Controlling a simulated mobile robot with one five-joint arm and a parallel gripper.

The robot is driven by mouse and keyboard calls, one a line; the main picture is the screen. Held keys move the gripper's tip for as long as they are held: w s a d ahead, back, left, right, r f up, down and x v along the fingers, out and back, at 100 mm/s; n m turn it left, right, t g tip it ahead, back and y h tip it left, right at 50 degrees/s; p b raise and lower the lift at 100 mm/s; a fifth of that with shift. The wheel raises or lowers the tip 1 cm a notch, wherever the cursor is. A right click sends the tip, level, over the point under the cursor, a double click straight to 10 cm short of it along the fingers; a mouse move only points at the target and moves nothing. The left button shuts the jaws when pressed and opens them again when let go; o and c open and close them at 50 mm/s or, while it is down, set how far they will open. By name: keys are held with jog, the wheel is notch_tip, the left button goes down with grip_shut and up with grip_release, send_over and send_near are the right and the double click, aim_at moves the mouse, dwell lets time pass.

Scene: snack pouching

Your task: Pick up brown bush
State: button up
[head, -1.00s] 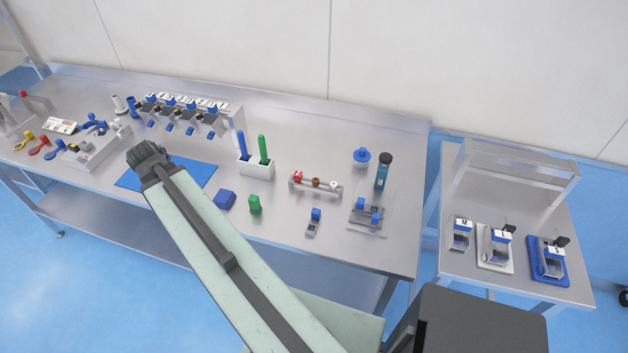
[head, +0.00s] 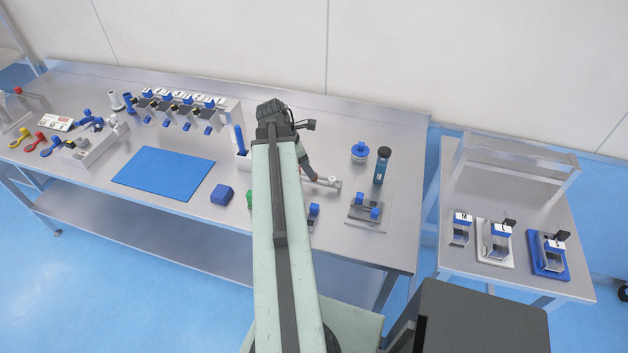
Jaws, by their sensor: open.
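The small rail (head: 325,185) that carries the small round pieces lies on the steel bench, right of my arm. The white piece (head: 333,181) at its right end is in plain view. The rail's left part, with the red piece, is hidden behind my arm. The brown bush is mostly or fully covered by my gripper (head: 312,177), so I cannot tell its exact outline. My gripper points down at the middle of the rail, around the brown bush's place. Its jaws are open, but small and partly hidden; I cannot tell whether they touch the bush.
A blue-lidded jar (head: 360,153) and a dark bottle (head: 382,166) stand right of the rail. A fixture with blue knobs (head: 366,208) lies in front of them. A blue block (head: 222,195) and a blue mat (head: 163,174) lie to the left. A side table stands at the right.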

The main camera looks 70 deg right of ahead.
jog(key=b+x, duration=0.5)
jog(key=shift+w+d+f, duration=0.2)
jog(key=shift+d, duration=0.1)
jog(key=shift+r, duration=0.2)
grip_shut()
jog(key=shift+p, duration=0.3)
notch_tip(320, 180, up, 10)
jog(key=p, duration=1)
jog(key=shift+f, duration=0.1)
